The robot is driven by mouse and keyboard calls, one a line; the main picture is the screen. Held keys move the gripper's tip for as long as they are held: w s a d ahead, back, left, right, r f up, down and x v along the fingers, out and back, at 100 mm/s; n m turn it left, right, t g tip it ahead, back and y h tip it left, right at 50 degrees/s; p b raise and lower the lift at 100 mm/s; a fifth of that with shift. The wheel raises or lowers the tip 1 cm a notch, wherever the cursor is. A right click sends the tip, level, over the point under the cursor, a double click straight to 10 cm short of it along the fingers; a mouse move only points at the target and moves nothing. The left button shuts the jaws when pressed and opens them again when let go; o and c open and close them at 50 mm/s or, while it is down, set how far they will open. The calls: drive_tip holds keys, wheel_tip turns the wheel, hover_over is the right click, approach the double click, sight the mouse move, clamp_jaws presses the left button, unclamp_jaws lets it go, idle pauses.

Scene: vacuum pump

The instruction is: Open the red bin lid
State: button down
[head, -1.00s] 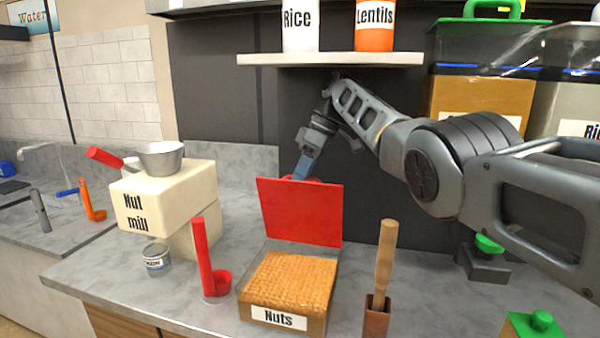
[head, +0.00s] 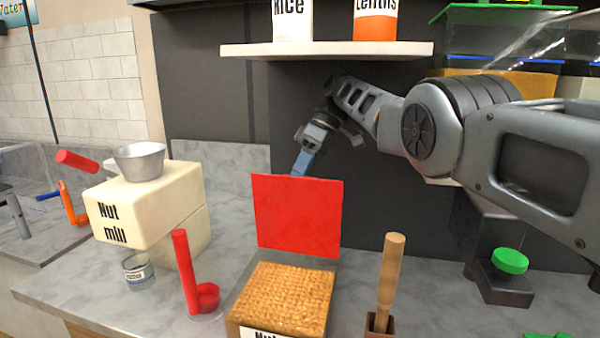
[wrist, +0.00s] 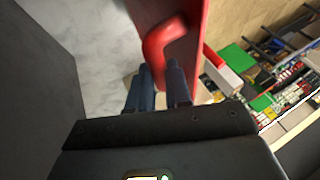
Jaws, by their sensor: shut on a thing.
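The red bin lid (head: 298,215) stands upright at the back of the nuts bin (head: 285,295), which is open and full of brown nuts. My gripper (head: 301,170) is behind the lid's top edge in the head view, its fingertips partly hidden by the lid. In the wrist view the blue fingers of my gripper (wrist: 161,72) are shut on the red lid handle (wrist: 163,40), on the lid's outer face.
A red scoop (head: 190,275) stands left of the bin, and a wooden-handled tool (head: 390,275) stands to its right. The nut mill (head: 145,215) and a small can (head: 138,270) are further left. A shelf (head: 325,50) hangs above my arm.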

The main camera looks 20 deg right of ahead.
drive_tip(key=c, duration=1.3)
unclamp_jaws()
drive_tip(key=shift+s+d+f, duration=0.15)
drive_tip(key=shift+f, duration=0.55)
drive_tip(key=shift+c, duration=0.2)
drive_tip(key=shift+o, duration=1.4)
drive_tip(key=shift+r, duration=0.35)
drive_tip(key=shift+r, duration=0.15)
drive_tip(key=shift+a, duration=0.2)
